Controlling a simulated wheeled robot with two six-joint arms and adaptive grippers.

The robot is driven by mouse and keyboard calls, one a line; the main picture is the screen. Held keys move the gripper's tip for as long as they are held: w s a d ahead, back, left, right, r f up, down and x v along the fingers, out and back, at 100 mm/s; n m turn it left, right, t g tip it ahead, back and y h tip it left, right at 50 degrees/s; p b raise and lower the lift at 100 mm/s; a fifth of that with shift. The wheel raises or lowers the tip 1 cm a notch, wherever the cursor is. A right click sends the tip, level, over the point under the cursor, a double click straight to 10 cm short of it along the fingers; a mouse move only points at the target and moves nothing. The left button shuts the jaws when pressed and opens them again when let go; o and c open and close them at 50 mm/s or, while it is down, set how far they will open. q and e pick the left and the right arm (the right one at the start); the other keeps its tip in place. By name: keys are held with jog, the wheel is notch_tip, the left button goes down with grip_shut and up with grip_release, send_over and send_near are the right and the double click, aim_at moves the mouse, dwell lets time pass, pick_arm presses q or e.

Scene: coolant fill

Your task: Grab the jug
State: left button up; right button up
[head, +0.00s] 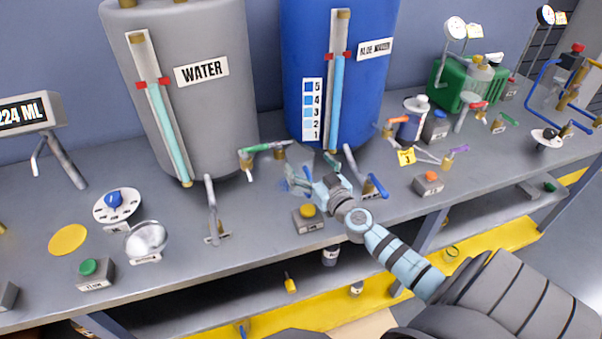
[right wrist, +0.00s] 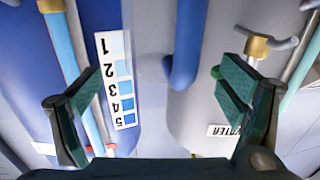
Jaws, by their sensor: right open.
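My right gripper (head: 309,173) reaches over the bench in front of the gap between the grey water tank and the blue tank. In the right wrist view its two fingers (right wrist: 160,84) stand wide apart, with nothing solid clearly between them. A faint see-through shape (head: 301,163) shows around the fingertips in the head view. It may be the jug, but I cannot tell its outline or whether the fingers touch it. My left gripper is not in view.
The grey WATER tank (head: 218,110) and the blue tank (head: 365,90) stand behind the gripper. A yellow-button box (head: 308,220), a blue-handled valve (head: 374,187) and a metal stand (head: 213,215) are close by. A silver bowl (head: 146,239) and dial (head: 116,206) sit left.

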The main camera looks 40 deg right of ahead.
jog(key=w, duration=0.3)
jog(key=shift+w+d, duration=0.2)
jog(key=shift+w, duration=0.05)
jog(key=shift+s, duration=0.1)
jog(key=c, duration=1.6)
jog(key=shift+c, duration=0.2)
jog(key=shift+r, duration=0.15)
